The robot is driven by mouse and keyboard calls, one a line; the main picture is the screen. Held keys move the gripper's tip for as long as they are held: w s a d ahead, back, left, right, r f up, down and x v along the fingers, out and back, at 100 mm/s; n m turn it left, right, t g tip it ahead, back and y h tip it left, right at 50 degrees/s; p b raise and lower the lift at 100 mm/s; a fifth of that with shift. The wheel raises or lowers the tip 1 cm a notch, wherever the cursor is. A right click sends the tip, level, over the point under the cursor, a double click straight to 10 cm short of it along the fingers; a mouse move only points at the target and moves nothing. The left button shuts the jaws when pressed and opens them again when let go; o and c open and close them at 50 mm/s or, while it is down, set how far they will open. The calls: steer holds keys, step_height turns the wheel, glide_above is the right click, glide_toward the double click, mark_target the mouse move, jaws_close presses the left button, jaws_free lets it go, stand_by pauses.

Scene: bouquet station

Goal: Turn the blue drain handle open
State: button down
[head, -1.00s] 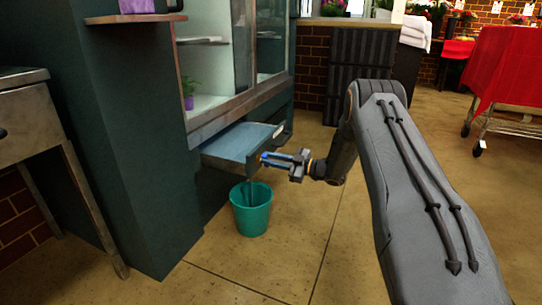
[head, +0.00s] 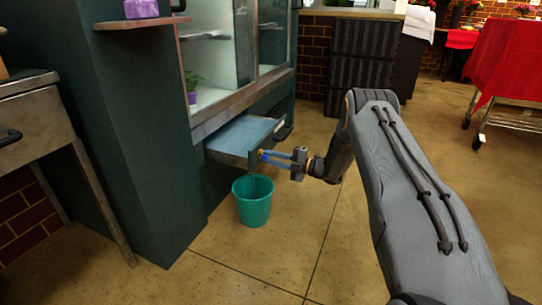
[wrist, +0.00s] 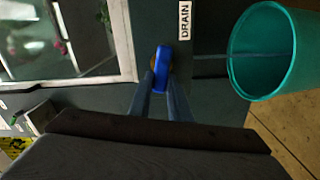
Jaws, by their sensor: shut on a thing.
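The blue drain handle (wrist: 158,68) is on a dark panel beside a white DRAIN label (wrist: 184,20) in the wrist view. In that view it lies nearly along the line of my fingers. My gripper (wrist: 160,84) is shut on it, one finger on each side. In the head view the gripper (head: 266,158) is at the front of the pulled-out tray (head: 243,133), with a bit of blue between the fingertips. The fingers hide part of the handle there. A teal bucket (head: 252,203) stands on the floor below the tray.
A thin straight streak crosses the bucket in the wrist view; I cannot tell if it is water or a pipe. A dark green cabinet (head: 140,130) and a metal table (head: 35,125) are at the left. Floor is open between the bucket and the red-draped cart (head: 503,60).

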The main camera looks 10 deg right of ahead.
steer(key=shift+f+n+p, duration=0.2)
steer(key=shift+n+p, duration=0.1)
steer(key=shift+n, duration=0.8)
steer(key=c, duration=1.6)
jaws_free()
steer(key=shift+c, duration=0.2)
steer(key=shift+s+d, duration=0.1)
steer(key=p+v, duration=0.2)
steer(key=v, duration=0.5)
steer(key=shift+s+d, duration=0.2)
